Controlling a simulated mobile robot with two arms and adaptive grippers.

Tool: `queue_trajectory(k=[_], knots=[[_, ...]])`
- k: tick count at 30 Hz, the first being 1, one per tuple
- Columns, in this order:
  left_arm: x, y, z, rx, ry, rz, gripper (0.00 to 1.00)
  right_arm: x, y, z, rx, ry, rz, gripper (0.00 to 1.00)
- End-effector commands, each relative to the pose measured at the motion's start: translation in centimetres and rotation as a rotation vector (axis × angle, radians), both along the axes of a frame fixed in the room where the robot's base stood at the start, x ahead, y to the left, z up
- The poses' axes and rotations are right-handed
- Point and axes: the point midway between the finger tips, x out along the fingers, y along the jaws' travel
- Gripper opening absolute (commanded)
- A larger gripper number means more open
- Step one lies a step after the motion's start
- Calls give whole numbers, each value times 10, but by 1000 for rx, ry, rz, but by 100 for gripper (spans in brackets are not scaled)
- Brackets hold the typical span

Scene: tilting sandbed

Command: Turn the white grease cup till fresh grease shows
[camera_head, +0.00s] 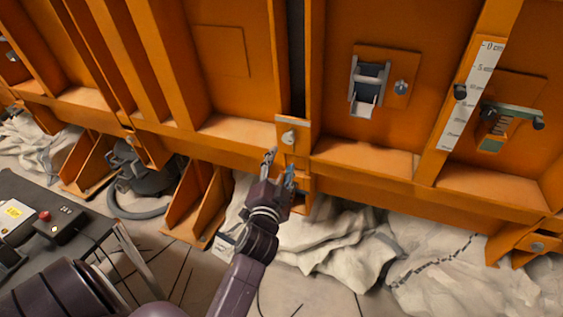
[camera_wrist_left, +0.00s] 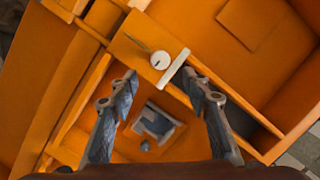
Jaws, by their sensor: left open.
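The white grease cup (camera_head: 289,137) is a small pale round knob on an orange bracket at the frame's lower edge. In the left wrist view the cup (camera_wrist_left: 160,60) shows a small dark mark, with a pale bar right beside it. A thin greenish streak (camera_wrist_left: 136,43) lies to its left; I cannot tell what it is. My left gripper (camera_head: 281,163) is open and empty, just below the cup. In the left wrist view its fingertips (camera_wrist_left: 160,84) are spread, with the cup just beyond the gap, apart from them. My right gripper is not in view.
A blue-grey fitting (camera_wrist_left: 158,124) sits below the cup, between the fingers. Orange ribs and ledges surround the spot. A white scale (camera_head: 472,80), a roller bracket (camera_head: 369,82) and a spring unit (camera_head: 510,110) are to the right. Crumpled pale sheeting (camera_head: 335,240) lies below.

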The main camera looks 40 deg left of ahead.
Motion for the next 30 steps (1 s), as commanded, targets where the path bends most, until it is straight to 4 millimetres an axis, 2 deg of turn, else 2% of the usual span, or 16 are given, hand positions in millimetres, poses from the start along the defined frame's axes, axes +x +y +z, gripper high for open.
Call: queue_trajectory(k=[8,11,15,21,25,30], knots=[[3,1,1,-37,-15,-14,44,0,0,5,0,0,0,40],[10,2,4,-172,-65,-59,44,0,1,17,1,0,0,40],[22,9,6,-484,-164,-139,44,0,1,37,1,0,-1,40],[30,27,8,-865,-270,-196,44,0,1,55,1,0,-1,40],[33,33,8,-973,-301,-204,44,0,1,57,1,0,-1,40],[48,37,8,-989,-307,-205,44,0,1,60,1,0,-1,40]])
